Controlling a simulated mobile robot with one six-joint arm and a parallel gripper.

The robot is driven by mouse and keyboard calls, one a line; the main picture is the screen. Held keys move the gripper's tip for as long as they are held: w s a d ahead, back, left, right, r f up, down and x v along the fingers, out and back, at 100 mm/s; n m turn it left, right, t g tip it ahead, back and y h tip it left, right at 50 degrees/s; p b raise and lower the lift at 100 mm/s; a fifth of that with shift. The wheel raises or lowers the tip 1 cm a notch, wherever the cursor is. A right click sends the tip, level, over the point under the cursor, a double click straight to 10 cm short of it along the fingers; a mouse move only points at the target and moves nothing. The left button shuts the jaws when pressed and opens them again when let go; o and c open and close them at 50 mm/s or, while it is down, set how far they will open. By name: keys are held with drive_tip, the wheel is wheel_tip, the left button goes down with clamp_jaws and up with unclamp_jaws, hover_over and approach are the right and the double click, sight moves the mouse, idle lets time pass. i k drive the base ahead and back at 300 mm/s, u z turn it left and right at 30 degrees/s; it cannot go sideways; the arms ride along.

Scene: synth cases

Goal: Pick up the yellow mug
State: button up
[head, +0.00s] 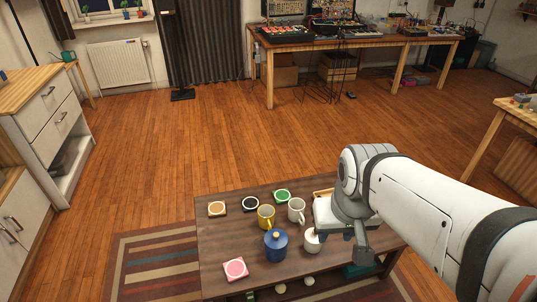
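The yellow mug (265,218) stands upright on the dark wooden low table (217,240), near its middle. The blue lidded pot (275,246) with a yellow knob is close in front of it. A white mug (297,210) is just to its right. My arm comes in from the right, and my gripper (362,253) hangs low over the right part of the table, well right of the yellow mug. Its fingers are too small and hidden to tell whether they are open or shut.
A white cup (312,241) stands between the pot and my gripper. Tan (217,208), black (250,204), green (282,195) and pink (236,268) coasters lie around. A white boxy object (325,215) is partly behind my arm. The table's left front is mostly clear.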

sight(266, 213)
drive_tip(key=z, duration=0.05)
drive_tip(key=i, duration=0.9)
drive_tip(key=u, duration=0.45)
